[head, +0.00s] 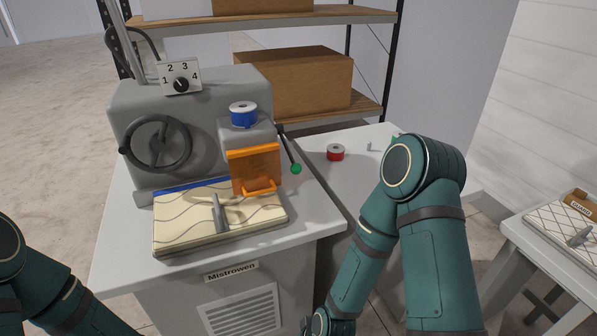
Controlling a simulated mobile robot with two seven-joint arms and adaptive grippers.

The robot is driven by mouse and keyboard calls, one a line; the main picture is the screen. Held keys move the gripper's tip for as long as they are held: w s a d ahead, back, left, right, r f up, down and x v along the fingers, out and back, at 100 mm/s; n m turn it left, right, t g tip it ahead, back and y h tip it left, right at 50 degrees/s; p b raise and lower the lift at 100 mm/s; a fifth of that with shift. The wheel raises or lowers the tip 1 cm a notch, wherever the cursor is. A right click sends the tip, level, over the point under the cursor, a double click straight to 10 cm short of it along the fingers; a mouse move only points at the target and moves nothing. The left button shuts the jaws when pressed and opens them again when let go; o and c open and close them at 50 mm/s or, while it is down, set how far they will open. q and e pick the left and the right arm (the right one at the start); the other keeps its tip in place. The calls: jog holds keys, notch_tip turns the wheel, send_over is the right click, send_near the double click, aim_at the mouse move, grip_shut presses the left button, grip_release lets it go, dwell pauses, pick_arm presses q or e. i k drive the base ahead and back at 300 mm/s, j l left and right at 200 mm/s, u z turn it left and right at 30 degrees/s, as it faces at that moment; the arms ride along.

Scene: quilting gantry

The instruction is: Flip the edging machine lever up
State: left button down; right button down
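The edging machine (190,110) is a grey unit on a cabinet labelled Mistrowen. Its lever (288,150) is a thin dark rod on the machine's right side. The lever slants down and to the right from its pivot and ends in a green ball knob (296,169). Nothing touches the lever. My teal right arm is bent to the right of the machine, its lower part running down past the bottom edge. My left arm shows only at the lower left corner. Neither gripper is in view.
An orange guard (255,167) and a quilted pad (178,222) are at the machine's front. A handwheel (156,144) is on its face. A red spool (335,152) stands on the side table (350,190). A shelf with boxes (300,80) is behind; another table is far right.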

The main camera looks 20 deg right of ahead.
aim_at(296, 168)
jog(key=k+l+u, duration=0.15)
jog(key=l, duration=0.3)
jog(key=l+u, duration=0.2)
jog(key=l, duration=0.2)
jog(key=k+l+u, duration=0.15)
jog(key=l, duration=0.25)
jog(key=k+l+u, duration=0.2)
jog(key=l, duration=0.2)
